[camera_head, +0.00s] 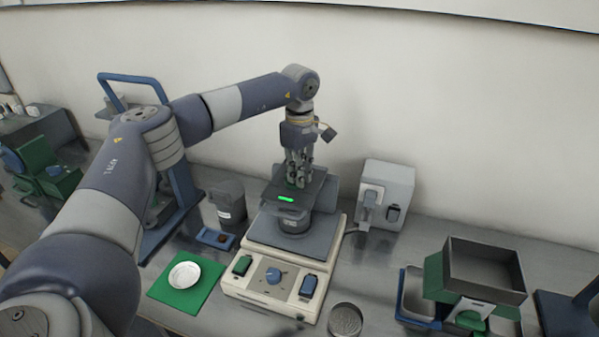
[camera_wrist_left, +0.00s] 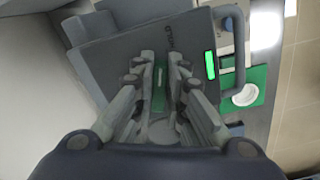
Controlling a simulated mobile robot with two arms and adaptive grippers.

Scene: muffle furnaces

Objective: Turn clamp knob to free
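A small green upright piece, possibly the clamp knob, stands on the dark top plate (camera_head: 312,190) of a cream bench device (camera_head: 262,292). In the left wrist view this green piece (camera_wrist_left: 160,88) sits between the fingers of my left gripper (camera_wrist_left: 161,62). In the head view my left gripper (camera_head: 298,172) points down onto the plate and partly hides the piece. The fingers are around it with little gap; whether they press on it cannot be told. A lit green strip (camera_head: 286,198) is on the plate's front edge. My right gripper is not in view.
The device's front panel has a blue dial (camera_head: 273,275). A white dish (camera_head: 185,275) is on a green mat (camera_head: 208,288) to the left. A dark container (camera_head: 229,204) stands behind it. A grey box unit (camera_head: 385,190) and an open-topped dark box (camera_head: 484,270) are on the right.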

